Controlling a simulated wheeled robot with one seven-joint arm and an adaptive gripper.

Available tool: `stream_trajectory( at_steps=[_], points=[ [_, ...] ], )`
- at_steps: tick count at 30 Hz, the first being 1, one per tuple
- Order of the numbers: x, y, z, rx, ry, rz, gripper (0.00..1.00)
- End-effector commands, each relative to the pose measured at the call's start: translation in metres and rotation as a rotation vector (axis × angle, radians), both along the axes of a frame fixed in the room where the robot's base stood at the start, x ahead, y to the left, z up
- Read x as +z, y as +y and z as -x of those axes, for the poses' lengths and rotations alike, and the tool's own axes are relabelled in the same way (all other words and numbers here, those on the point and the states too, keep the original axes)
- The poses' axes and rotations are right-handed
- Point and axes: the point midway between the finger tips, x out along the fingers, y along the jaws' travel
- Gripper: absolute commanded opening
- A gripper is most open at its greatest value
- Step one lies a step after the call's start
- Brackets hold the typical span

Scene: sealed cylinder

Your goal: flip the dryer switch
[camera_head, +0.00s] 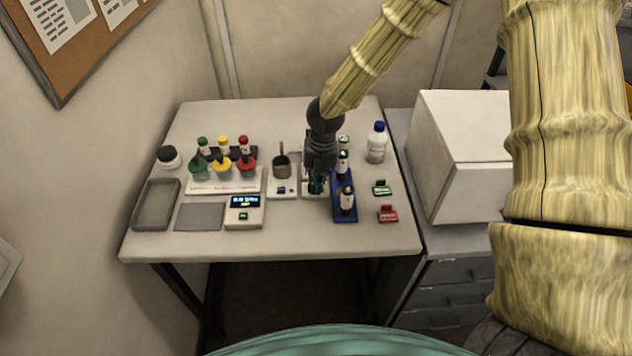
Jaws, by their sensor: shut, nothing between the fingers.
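My gripper (316,188) is shut and points down at the middle of the table, just left of a blue rack. Its fingertips are low over a small white unit (306,194), which they partly cover; I cannot tell if they touch it. A green switch-like piece (381,187) and a red one (387,213) sit right of the rack. Left of my gripper, a small white base (283,189) carries a grey pot (281,166) and small dark controls. I cannot tell which of these is the dryer switch, or its position.
The blue rack (344,211) holds dark bottles close by my gripper. A blue-capped white bottle (376,143) stands behind right. Colour-capped flasks (221,168), a scale (245,211) and a grey tray (156,204) fill the left. The table's front edge is clear. A white box (465,150) stands right.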

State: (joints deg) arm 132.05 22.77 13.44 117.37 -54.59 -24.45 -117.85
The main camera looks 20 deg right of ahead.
Motion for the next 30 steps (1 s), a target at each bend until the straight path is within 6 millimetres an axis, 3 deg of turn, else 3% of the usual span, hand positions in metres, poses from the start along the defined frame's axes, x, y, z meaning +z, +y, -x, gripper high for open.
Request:
stream_trajectory(
  at_steps=[6, 16, 30],
  points=[
    [0.022, 0.002, -0.001, 0.0, 0.0, 0.0, 0.0],
    [0.044, 0.006, -0.002, -0.002, -0.002, -0.001, 0.0],
    [0.106, 0.015, -0.005, -0.002, -0.002, -0.001, 0.0]
  ],
)
